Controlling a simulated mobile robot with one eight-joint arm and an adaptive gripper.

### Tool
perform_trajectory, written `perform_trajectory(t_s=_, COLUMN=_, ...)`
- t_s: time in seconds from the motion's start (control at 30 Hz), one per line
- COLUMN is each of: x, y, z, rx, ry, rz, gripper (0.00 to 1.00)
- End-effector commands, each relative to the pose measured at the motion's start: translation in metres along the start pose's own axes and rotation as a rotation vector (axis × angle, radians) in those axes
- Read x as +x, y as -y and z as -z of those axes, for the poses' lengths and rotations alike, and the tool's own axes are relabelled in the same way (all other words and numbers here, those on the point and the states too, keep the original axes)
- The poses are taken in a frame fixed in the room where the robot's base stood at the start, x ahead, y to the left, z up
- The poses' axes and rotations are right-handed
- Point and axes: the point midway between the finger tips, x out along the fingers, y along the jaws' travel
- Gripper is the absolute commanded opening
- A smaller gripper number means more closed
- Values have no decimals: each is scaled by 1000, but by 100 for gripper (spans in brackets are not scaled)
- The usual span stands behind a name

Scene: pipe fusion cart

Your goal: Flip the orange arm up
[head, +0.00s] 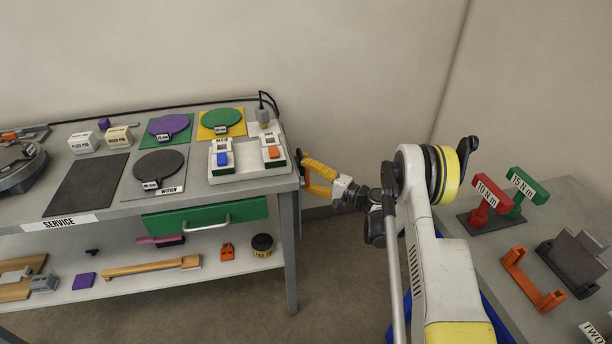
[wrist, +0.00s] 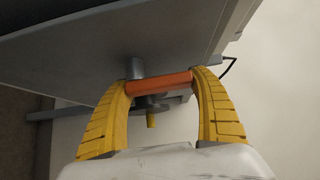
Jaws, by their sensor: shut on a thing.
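The orange arm (wrist: 160,84) is a short bar at the end of the cart, beside a grey round post (wrist: 134,68). It spans the gap between the two yellow fingers of my gripper (wrist: 166,82), which are shut on it. In the head view my gripper (head: 304,178) is at the right end of the service cart (head: 245,197), just below the top's level. The fingers hide much of the arm there. A small yellow peg (wrist: 151,120) shows beyond the arm in the wrist view.
A unit with blue and orange switches (head: 247,158) stands on the cart top near my gripper. A green drawer (head: 180,218) and a lower shelf (head: 200,262) are below. A second table at right holds red (head: 487,202) and green (head: 524,190) tools. Floor between is clear.

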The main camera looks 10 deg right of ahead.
Motion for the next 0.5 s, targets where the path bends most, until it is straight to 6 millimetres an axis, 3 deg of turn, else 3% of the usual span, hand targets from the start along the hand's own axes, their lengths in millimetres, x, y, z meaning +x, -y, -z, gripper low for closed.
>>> perform_trajectory(t_s=0.1, x=-1, y=-1, z=0, rx=-2, ry=1, rz=-2, gripper=31)
perform_trajectory(t_s=0.13, x=-1, y=-1, z=0, rx=-2, ry=1, rz=-2, gripper=81)
perform_trajectory(t_s=0.2, x=-1, y=-1, z=0, rx=-1, ry=1, rz=-2, gripper=96)
perform_trajectory(t_s=0.5, x=-2, y=0, z=0, rx=0, ry=0, rz=-2, gripper=96)
